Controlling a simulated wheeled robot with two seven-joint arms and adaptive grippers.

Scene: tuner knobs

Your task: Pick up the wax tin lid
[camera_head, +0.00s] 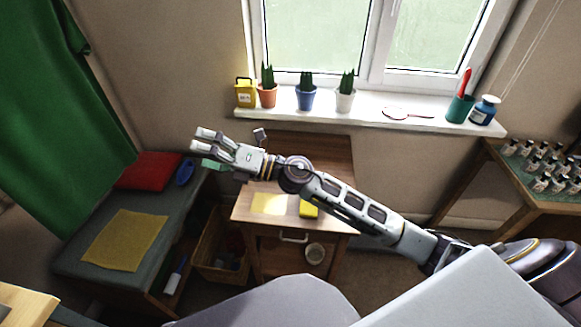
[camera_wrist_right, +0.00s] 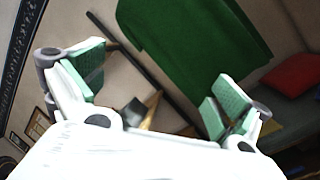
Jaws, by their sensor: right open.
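I cannot single out the wax tin lid for sure in either view. A small round pale thing (camera_head: 315,253) shows at the front of the wooden cabinet (camera_head: 330,150), low on the right; it is too small to tell what it is. My right gripper (camera_head: 203,147) is held in the air left of the cabinet top, pointing left, with nothing between its fingers. In the right wrist view its two green-padded fingers (camera_wrist_right: 160,88) are spread wide, with the green curtain (camera_wrist_right: 195,50) beyond them. My left gripper is not in view.
A yellow sheet (camera_head: 271,204) and a yellow block (camera_head: 309,209) lie on the cabinet. The grey bench (camera_head: 75,262) holds a red cushion (camera_head: 150,170), a blue oval thing (camera_head: 184,173) and a yellow cloth (camera_head: 125,239). Potted cacti (camera_head: 306,97) stand on the windowsill; several bottles (camera_head: 541,184) stand right.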

